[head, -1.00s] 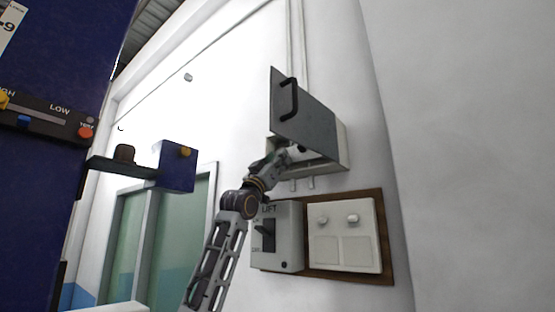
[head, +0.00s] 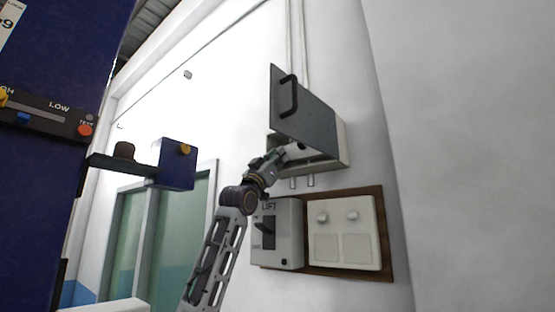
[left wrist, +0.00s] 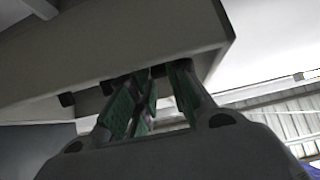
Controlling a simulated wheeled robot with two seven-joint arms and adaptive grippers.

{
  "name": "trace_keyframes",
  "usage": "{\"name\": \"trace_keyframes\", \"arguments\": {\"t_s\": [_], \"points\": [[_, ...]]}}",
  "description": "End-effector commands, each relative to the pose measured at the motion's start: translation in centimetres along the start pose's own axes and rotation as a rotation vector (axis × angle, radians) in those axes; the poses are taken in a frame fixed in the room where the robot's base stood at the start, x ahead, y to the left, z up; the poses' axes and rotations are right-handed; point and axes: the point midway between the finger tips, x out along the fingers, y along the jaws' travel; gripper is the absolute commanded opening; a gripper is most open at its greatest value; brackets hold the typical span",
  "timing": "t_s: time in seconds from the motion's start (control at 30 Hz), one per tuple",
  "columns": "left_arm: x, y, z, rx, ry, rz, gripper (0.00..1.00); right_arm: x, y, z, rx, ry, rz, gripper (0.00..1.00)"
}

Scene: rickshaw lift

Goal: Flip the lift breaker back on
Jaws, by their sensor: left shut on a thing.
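The grey breaker box (head: 342,150) is on the wall, its dark door (head: 305,118) swung open and up. My left gripper (head: 288,153) reaches in under the door from the lower left. In the left wrist view its green-padded fingers (left wrist: 156,78) are at a row of small black toggles (left wrist: 67,98) on a pale panel (left wrist: 130,50). The fingers are shut on a dark toggle (left wrist: 158,71), mostly hidden between them. Its label and whether it is on or off cannot be seen. My right gripper is not in view.
Below the box are a switch box marked LIFT (head: 287,236) with a black lever, and a white switch plate (head: 342,246) on a brown board. A blue machine panel (head: 45,160) stands close at the left, with a blue block (head: 177,168) sticking out. The right wall is bare.

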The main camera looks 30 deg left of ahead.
Motion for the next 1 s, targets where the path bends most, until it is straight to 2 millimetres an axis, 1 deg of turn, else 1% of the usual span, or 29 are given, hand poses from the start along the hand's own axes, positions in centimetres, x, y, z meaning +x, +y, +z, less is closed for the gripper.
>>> {"name": "trace_keyframes", "arguments": {"t_s": [0.37, 1.0], "points": [[0.1, 0.0, -0.6, 0.002, -0.104, -0.001, 0.00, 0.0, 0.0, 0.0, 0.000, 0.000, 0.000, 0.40], [0.9, 0.1, -1.9, -0.001, -0.411, 0.001, 0.00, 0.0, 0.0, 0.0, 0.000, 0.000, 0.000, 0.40]]}}
